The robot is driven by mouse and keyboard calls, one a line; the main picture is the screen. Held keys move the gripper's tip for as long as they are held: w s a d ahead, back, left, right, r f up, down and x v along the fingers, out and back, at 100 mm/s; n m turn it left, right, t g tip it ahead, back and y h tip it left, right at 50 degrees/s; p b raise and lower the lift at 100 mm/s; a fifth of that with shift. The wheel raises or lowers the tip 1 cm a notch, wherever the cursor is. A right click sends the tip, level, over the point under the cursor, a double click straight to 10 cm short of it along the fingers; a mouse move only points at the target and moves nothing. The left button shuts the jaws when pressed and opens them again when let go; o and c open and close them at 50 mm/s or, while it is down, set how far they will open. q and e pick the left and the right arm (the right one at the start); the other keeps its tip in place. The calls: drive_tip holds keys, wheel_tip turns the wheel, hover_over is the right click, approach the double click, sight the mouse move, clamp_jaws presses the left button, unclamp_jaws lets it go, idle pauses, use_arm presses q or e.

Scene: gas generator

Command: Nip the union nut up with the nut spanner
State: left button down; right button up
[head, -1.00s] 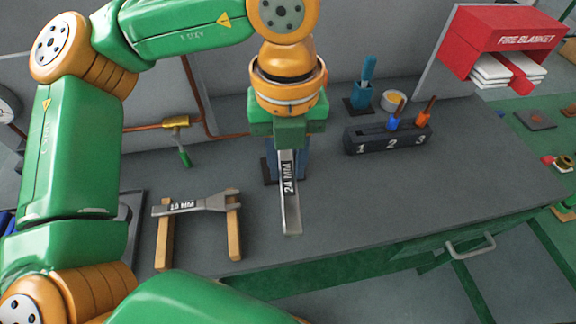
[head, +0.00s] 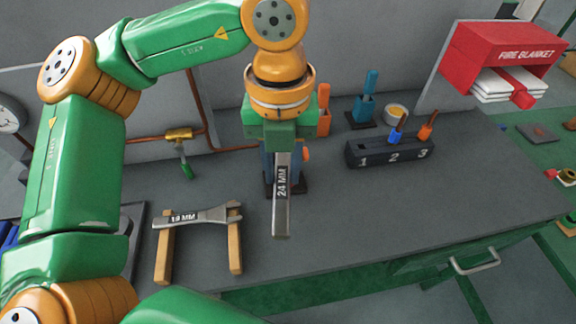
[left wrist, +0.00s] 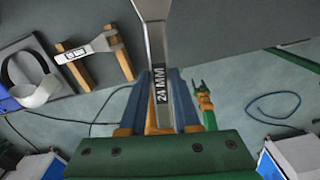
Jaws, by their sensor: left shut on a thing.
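My left gripper (head: 282,158) is shut on the grey spanner marked 24 MM (head: 282,200), its free end pointing down over the bench. The left wrist view shows the same spanner (left wrist: 158,50) between the blue fingers (left wrist: 163,105). A brass fitting (head: 179,134) with a green handle sits on the copper pipe behind the bench. I cannot tell which part is the union nut. My right gripper is out of view.
A black block numbered 1, 2, 3 (head: 375,154) holds blue and orange tools. A blue tool stand (head: 364,112), a small pot (head: 395,113) and a red fire blanket box (head: 500,55) are at the back right. The bench (head: 400,210) is clear at front right.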

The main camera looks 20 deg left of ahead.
use_arm(q)
drive_tip(key=shift+s+a+m+b, duration=0.15)
drive_tip(key=shift+s+a+m, duration=0.05)
drive_tip(key=shift+a+m, duration=0.35)
drive_tip(key=shift+s+a+m+b, duration=0.15)
drive_tip(key=shift+a+m, duration=0.35)
drive_tip(key=shift+m, duration=0.05)
